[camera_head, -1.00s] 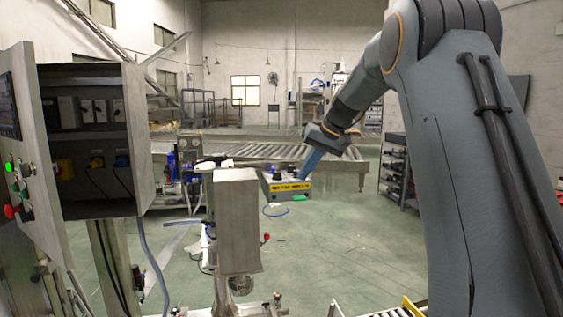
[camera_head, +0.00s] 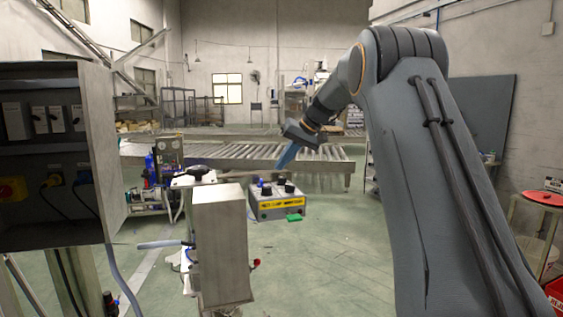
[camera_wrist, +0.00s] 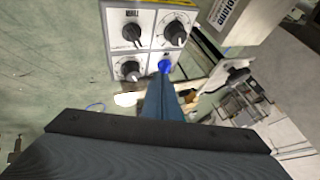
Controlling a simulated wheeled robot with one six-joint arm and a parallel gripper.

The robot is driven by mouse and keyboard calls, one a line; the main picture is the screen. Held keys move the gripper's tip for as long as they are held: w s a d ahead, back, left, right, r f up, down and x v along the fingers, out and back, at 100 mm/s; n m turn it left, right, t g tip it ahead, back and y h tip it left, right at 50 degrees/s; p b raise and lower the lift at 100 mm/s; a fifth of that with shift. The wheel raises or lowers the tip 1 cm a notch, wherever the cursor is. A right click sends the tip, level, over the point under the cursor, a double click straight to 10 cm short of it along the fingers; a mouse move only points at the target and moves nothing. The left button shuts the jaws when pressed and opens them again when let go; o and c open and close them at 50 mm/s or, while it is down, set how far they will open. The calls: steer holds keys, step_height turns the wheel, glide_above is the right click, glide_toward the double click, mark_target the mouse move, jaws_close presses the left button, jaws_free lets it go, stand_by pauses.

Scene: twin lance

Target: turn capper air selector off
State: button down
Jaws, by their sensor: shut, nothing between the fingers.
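A small control box (camera_head: 278,207) with a yellow front strip sits near the middle of the head view, its top carrying dark knobs and a blue knob (camera_head: 266,189). In the wrist view its pale panel (camera_wrist: 150,57) shows black rotary knobs (camera_wrist: 131,33) and the blue knob (camera_wrist: 165,66), each in its own square. The labels are too small to read, so I cannot tell which knob is the capper air selector. My gripper (camera_head: 281,166) is shut and empty, its blue fingers pointing down at the box. In the wrist view the fingertips (camera_wrist: 157,82) appear just below the blue knob; contact is unclear.
A steel post-mounted box (camera_head: 222,245) stands left of the control box. An open electrical cabinet (camera_head: 98,150) is at the left. A roller conveyor (camera_head: 320,158) runs behind. A stool with a red top (camera_head: 540,197) stands at right.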

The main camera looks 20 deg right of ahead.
mark_target(261, 182)
steer(key=p+x, duration=0.2)
steer(key=x, duration=0.5)
steer(key=shift+w+a+f, duration=0.1)
steer(key=shift+a+f, duration=0.1)
